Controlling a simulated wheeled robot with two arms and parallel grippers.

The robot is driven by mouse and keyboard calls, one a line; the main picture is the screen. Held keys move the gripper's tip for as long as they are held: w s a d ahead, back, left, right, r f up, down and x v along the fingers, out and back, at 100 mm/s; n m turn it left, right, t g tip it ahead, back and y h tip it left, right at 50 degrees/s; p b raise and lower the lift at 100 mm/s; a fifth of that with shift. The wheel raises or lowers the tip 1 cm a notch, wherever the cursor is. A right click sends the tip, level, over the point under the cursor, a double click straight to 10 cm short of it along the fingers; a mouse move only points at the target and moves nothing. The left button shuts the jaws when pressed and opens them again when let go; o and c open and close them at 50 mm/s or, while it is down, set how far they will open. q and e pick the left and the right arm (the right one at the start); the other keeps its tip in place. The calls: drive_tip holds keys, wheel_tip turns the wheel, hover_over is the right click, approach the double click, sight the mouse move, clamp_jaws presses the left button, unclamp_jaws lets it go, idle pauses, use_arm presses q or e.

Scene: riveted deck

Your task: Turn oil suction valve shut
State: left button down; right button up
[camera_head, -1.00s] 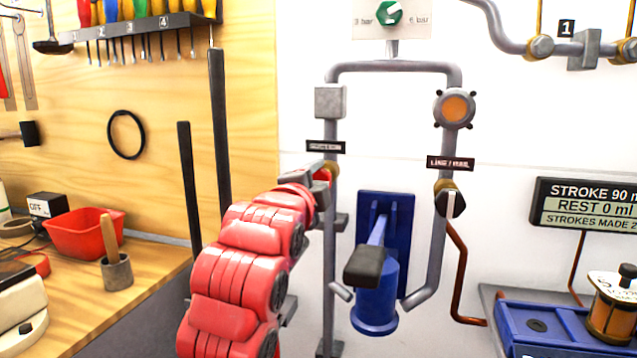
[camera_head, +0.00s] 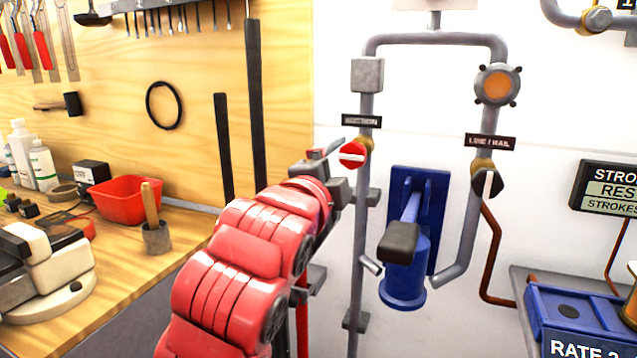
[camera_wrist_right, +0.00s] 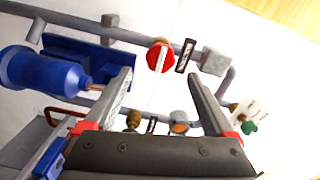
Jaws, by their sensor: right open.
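A round red valve knob (camera_head: 352,154) with a white bar sits on the left grey pipe, below a small dark label (camera_head: 361,121) too blurred to read. The bar lies about level, across the upright pipe. My right gripper (camera_head: 333,170) is open just left of the knob, apart from it and empty. In the right wrist view the knob (camera_wrist_right: 160,56) shows beyond the gap between the spread fingers (camera_wrist_right: 160,80), with its bar across the pipe. My left gripper is not in view.
A black knob (camera_head: 487,184) with an upright white bar sits on the right pipe under the "LINE / RAIL" label (camera_head: 490,142). A blue pump (camera_head: 405,280) stands between the pipes. A workbench with a red bin (camera_head: 128,198) is at left.

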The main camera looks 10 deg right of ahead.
drive_tip(key=p+v, duration=0.1)
drive_tip(key=v, duration=0.8)
drive_tip(key=shift+s+a, duration=0.2)
drive_tip(key=shift+s, duration=0.15)
